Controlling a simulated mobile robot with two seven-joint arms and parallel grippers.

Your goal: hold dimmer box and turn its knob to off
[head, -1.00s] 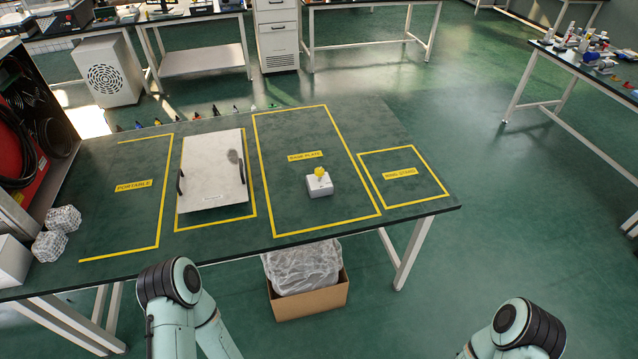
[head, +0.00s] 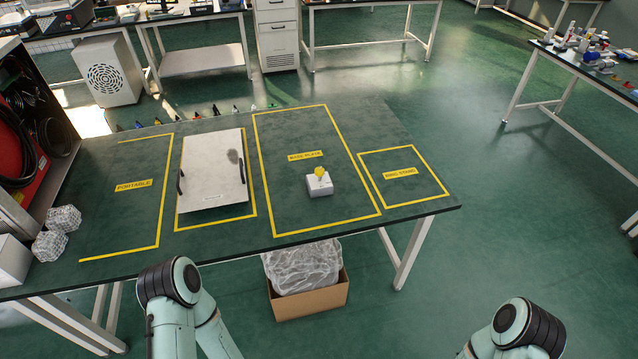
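The dimmer box (head: 319,187) is a small white box on the green table (head: 220,240), inside the yellow outline marked "BASE PLATE". Its yellow knob (head: 320,172) sits on top; the direction it points is too small to tell. Parts of both my arms show at the bottom edge of the head view, well short of the box. Neither gripper is in view, and nothing touches the box.
A pale plate with two dark handles (head: 212,172) lies left of the box. Small coloured clips line the far table edge. White lattice blocks (head: 49,245) stand at the left. A cardboard box with plastic (head: 308,294) is on the floor below. Table around the dimmer box is clear.

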